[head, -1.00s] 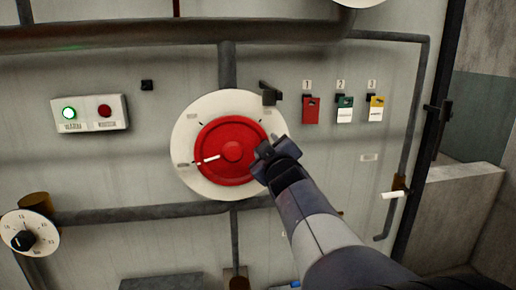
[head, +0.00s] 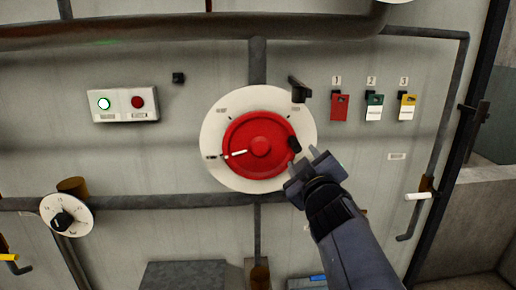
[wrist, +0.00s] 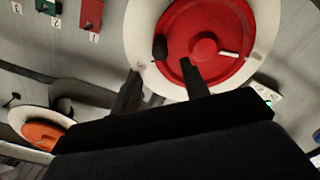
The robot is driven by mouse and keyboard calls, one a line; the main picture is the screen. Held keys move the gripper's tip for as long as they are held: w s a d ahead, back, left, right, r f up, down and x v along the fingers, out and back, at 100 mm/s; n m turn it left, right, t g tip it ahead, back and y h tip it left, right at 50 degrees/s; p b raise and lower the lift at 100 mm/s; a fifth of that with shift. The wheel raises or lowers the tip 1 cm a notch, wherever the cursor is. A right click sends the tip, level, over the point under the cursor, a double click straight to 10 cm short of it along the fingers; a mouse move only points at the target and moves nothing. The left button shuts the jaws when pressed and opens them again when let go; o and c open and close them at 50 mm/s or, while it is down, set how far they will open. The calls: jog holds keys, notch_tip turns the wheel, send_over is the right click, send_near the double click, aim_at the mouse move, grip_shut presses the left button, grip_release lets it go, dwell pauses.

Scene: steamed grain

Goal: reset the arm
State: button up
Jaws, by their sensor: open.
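My gripper (head: 306,164) is open and empty. In the head view it is in front of the panel, at the lower right edge of the red wheel (head: 247,163). The red wheel sits on a white round plate (head: 219,119) and has a white pointer line aimed left and a black knob (head: 295,144) near its right rim. In the wrist view the two dark fingers (wrist: 162,88) stand apart, with the red wheel (wrist: 225,68) beyond them. The black knob also shows there (wrist: 160,47), between the fingers' directions. I cannot tell whether a finger touches the wheel.
A box with a lit green and a red button (head: 124,103) is at left. Red, green and yellow tags (head: 374,107) hang at right. A dial (head: 67,216) is at lower left, a white-handled lever (head: 418,196) at right. Pipes (head: 130,203) cross the wall.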

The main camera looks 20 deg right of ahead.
aim_at(297, 148)
jog(key=shift+s+a, duration=0.2)
jog(key=shift+s, duration=0.45)
jog(key=shift+b+x, duration=1.2)
jog(key=shift+x, duration=4.2)
jog(key=shift+s, duration=0.15)
